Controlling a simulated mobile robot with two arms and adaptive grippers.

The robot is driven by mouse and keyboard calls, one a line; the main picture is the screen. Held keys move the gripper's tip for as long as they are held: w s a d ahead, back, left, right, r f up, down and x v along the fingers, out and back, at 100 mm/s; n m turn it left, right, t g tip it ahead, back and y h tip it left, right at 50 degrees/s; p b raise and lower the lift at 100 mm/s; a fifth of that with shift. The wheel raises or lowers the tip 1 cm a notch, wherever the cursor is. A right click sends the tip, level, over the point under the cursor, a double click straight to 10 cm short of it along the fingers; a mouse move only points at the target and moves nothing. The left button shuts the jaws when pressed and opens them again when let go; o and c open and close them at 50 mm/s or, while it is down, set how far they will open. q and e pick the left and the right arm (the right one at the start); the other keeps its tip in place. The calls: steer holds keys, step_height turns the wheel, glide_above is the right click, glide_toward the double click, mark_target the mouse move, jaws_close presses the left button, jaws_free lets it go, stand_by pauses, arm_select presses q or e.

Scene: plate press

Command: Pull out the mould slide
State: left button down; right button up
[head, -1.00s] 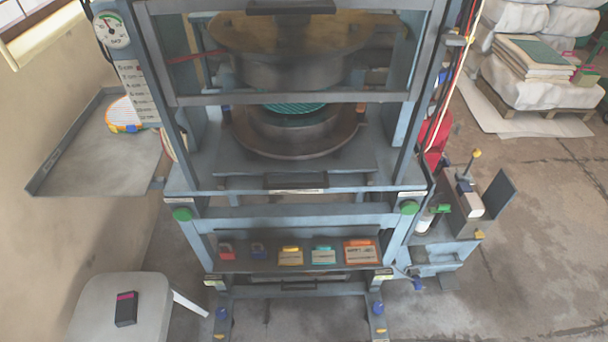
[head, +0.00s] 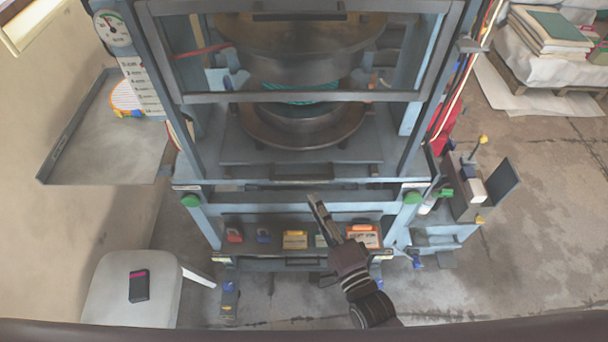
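The mould slide (head: 235,152) is a grey-blue plate low inside the press frame. A round brown and grey lower mould (head: 262,130) sits on it, with a teal ribbed piece (head: 300,97) above, partly hidden by a crossbar. A dark handle bar (head: 290,182) shows at the slide's front edge, in the middle. My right gripper (head: 313,200) reaches up from below, in front of the press, just below and right of that handle in the picture. It is seen edge-on, so its opening and any contact cannot be told. My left gripper is out of view.
A tool shelf (head: 280,225) with several coloured boxes lies below the slide, partly behind my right gripper. A side tray (head: 110,150) is at left, a white stool (head: 110,300) with a black device at lower left. A side bench (head: 440,235) stands right.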

mark_target(303, 180)
steer(key=p+x, duration=0.1)
steer(key=x, duration=0.6)
steer(key=shift+w+a, duration=0.1)
steer(key=shift+w, duration=0.25)
steer(key=shift+c, duration=0.2)
jaws_close()
